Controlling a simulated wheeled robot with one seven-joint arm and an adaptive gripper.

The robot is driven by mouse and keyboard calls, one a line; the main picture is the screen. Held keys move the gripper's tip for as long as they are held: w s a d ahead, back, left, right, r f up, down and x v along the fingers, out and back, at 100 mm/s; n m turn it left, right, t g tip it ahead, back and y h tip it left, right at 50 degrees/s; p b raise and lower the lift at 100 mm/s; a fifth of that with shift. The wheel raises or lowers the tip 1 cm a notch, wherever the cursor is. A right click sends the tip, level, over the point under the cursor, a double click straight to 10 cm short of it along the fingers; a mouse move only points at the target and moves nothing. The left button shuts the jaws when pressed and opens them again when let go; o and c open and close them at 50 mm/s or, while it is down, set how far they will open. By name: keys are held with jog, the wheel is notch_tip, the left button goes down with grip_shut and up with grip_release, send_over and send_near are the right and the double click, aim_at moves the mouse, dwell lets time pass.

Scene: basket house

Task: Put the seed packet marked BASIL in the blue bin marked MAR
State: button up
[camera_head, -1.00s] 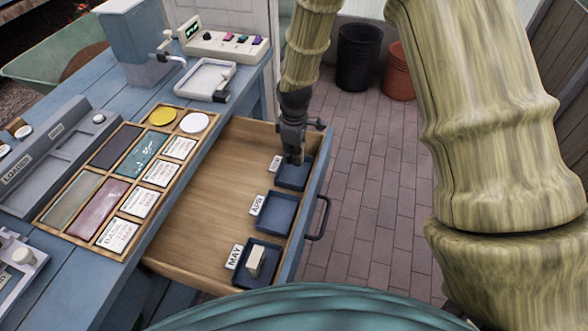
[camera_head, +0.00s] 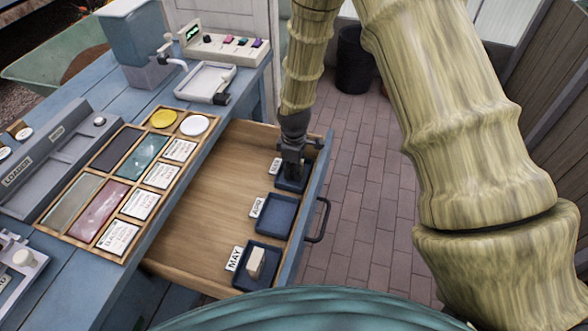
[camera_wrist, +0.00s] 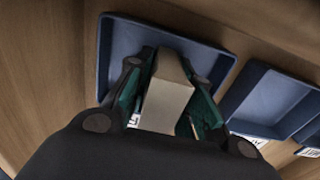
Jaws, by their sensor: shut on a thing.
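My gripper (camera_head: 290,172) points down into the far blue bin (camera_head: 305,181) of the open drawer, whose label (camera_head: 274,166) is too small and partly covered to read. In the wrist view my gripper (camera_wrist: 168,98) is shut on a beige packet (camera_wrist: 170,88). The packet is between the green finger pads, over or inside the blue bin (camera_wrist: 118,50); I cannot tell whether it touches the floor of the bin. Print on the packet cannot be read. The packet is hidden behind my gripper in the head view.
The drawer (camera_head: 215,185) also holds the APR bin (camera_head: 276,214), which is empty, and the MAY bin (camera_head: 262,270), with a pale packet (camera_head: 256,263) standing in it. A wooden tray of cards (camera_head: 118,237) lies on the blue bench left of the drawer.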

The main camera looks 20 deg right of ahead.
jog(key=shift+f, duration=0.15)
jog(key=o, duration=0.8)
jog(key=shift+o, duration=0.2)
notch_tip(320, 180, up, 12)
jog(key=shift+r, duration=0.15)
